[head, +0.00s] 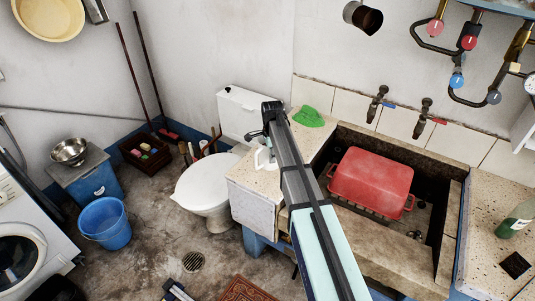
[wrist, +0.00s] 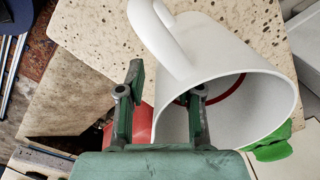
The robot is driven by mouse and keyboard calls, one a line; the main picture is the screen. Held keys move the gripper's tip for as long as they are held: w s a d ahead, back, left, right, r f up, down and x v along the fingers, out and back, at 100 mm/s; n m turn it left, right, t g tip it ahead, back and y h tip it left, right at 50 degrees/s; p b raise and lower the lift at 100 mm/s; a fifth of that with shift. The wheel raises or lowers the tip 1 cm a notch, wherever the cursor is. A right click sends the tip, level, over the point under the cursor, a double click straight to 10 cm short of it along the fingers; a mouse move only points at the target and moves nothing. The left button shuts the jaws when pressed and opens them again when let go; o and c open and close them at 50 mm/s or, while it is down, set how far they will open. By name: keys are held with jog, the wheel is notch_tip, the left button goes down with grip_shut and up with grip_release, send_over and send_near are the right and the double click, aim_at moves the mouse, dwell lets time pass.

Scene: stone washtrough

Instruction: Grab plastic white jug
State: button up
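The white plastic jug (wrist: 235,110) fills the right middle of the wrist view, its open mouth towards the camera and its handle (wrist: 160,38) at the upper left. My gripper (wrist: 163,95) is open. The left finger is outside the jug, while the right finger overlaps its mouth, so the near wall lies between them. A gap shows between the fingers; I cannot tell whether either touches the jug. In the head view the jug (head: 263,160) is at the speckled counter left of the trough, partly hidden by my arm, which also hides the fingers.
A green cloth (head: 308,117) lies on the counter by the wall. A red basin (head: 371,183) sits in the stone trough (head: 405,258). Two taps (head: 421,118) are above it. A toilet (head: 207,185) stands left of the counter. A green bottle (head: 516,222) is at the far right.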

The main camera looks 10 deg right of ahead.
grip_shut()
jog(key=shift+r, duration=0.2)
